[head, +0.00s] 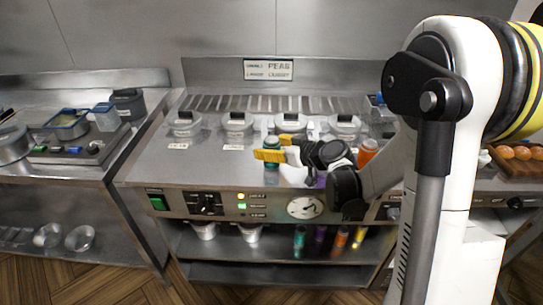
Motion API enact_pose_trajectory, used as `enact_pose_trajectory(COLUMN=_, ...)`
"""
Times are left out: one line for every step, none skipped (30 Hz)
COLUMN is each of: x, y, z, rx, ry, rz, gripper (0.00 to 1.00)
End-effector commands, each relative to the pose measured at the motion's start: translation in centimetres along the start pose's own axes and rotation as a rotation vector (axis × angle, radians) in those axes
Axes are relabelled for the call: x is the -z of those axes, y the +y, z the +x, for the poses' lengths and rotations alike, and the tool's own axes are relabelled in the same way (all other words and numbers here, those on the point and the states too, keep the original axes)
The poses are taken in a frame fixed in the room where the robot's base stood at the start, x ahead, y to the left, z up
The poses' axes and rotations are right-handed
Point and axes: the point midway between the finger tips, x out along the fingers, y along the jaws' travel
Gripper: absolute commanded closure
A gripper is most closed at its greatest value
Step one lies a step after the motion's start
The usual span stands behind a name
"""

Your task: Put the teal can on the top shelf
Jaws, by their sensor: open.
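A teal can (271,144) stands upright on the steel top of the range, left of centre, partly hidden by my gripper. My gripper (277,149), with yellow fingertips, is open and right at this can. One finger shows in front of the can and the other to its right. I cannot tell whether they touch it. A second teal can (299,238) stands on the shelf below the range's control panel. Which shelf counts as the top one is not clear from this view.
An orange can (367,152) and a partly hidden purple can (320,181) are near my arm. Several lidded pots (237,124) line the back. Purple (320,234), orange (341,237) and yellow (360,237) cans and metal cups (250,232) occupy the lower shelf. The range top's left is clear.

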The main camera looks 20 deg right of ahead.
Motion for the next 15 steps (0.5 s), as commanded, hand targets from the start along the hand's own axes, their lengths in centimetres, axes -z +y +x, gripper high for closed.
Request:
enact_pose_trajectory(x=0.03, y=0.00, z=-0.03, rx=0.000, ry=0.000, rz=0.000, gripper=0.30)
enact_pose_trajectory(x=0.03, y=0.00, z=-0.03, rx=0.000, ry=0.000, rz=0.000, gripper=0.39)
enact_pose_trajectory(x=0.03, y=0.01, z=-0.04, rx=0.000, ry=0.000, rz=0.000, gripper=0.51)
enact_pose_trajectory(x=0.03, y=0.01, z=-0.04, rx=0.000, ry=0.000, rz=0.000, gripper=0.60)
enact_pose_trajectory(x=0.03, y=0.01, z=-0.04, rx=0.000, ry=0.000, rz=0.000, gripper=0.69)
enact_pose_trajectory(x=0.02, y=0.01, z=-0.05, rx=0.000, ry=0.000, rz=0.000, gripper=0.82)
enact_pose_trajectory(x=0.02, y=0.01, z=-0.05, rx=0.000, ry=0.000, rz=0.000, gripper=0.91)
enact_pose_trajectory(x=0.02, y=0.01, z=-0.05, rx=0.000, ry=0.000, rz=0.000, gripper=0.95)
enact_pose_trajectory(x=0.04, y=0.01, z=-0.06, rx=0.000, ry=0.000, rz=0.000, gripper=0.95)
enact_pose_trajectory(x=0.04, y=0.01, z=-0.06, rx=0.000, ry=0.000, rz=0.000, gripper=0.95)
enact_pose_trajectory(x=0.04, y=0.01, z=-0.06, rx=0.000, ry=0.000, rz=0.000, gripper=0.95)
enact_pose_trajectory(x=0.04, y=0.01, z=-0.06, rx=0.000, ry=0.000, rz=0.000, gripper=0.95)
enact_pose_trajectory(x=0.04, y=0.01, z=-0.06, rx=0.000, ry=0.000, rz=0.000, gripper=0.95)
enact_pose_trajectory(x=0.07, y=0.01, z=-0.07, rx=0.000, ry=0.000, rz=0.000, gripper=0.95)
enact_pose_trajectory(x=0.21, y=0.01, z=-0.13, rx=0.000, ry=0.000, rz=0.000, gripper=0.95)
